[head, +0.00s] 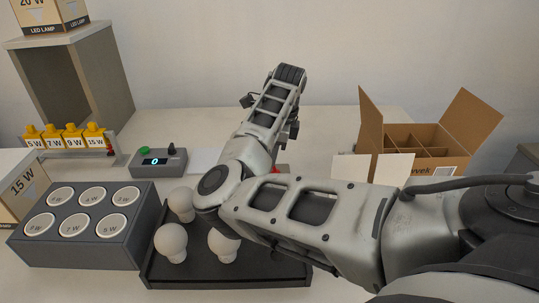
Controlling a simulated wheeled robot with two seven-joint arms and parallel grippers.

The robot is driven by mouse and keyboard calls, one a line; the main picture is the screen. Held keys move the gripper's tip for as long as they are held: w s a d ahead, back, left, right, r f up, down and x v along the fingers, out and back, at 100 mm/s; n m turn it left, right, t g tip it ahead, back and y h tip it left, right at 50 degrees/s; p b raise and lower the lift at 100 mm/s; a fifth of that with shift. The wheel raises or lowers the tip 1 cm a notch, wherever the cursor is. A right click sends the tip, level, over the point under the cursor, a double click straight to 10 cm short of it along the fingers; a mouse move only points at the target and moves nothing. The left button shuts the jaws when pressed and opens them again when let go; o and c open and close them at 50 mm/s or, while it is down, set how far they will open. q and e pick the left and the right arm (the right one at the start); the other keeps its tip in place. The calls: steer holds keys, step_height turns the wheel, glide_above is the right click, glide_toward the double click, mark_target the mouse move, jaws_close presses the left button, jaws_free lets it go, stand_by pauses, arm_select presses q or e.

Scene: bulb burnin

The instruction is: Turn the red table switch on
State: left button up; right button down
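A small red patch (281,169) shows on the table just right of my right forearm. It may be part of the red table switch, but my arm covers most of it, so its on or off position cannot be seen. My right arm crosses the middle of the view and bends back over the table, its dark far end (289,74) raised near the back wall. The fingers of my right gripper cannot be made out. My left gripper is out of view.
A grey box with a lit display (155,161) and green button stands left of my arm. A black tray (270,266) holds white bulbs. A grey block (132,244) holds labelled round sockets. An open carton (418,164) is at right.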

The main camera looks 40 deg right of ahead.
steer(key=shift+s+d+f+t+y+b, duration=0.15)
steer(key=shift+s+d+t+y+b, duration=0.15)
steer(key=shift+d+t+y+b, duration=0.35)
steer(key=shift+s+d+t+y+b, duration=0.3)
steer(key=shift+t+y+b, duration=0.3)
steer(key=shift+b, duration=0.3)
steer(key=shift+s+d+t+y, duration=0.3)
steer(key=shift+t+y, duration=0.15)
steer(key=shift+y, duration=0.2)
steer(key=shift+s+d+t+y, duration=0.2)
steer(key=shift+t+y, duration=0.2)
steer(key=shift+y, duration=0.1)
steer(key=shift+s+d+f+y, duration=0.1)
steer(key=shift+s+d+y, duration=0.05)
steer(key=shift+y, duration=0.15)
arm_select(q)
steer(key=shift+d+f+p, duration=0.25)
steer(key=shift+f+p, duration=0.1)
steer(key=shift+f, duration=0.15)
arm_select(e)
steer(key=shift+s+d+f+t+y, duration=0.1)
steer(key=shift+f+t+y, duration=0.05)
steer(key=shift+t+y, duration=0.2)
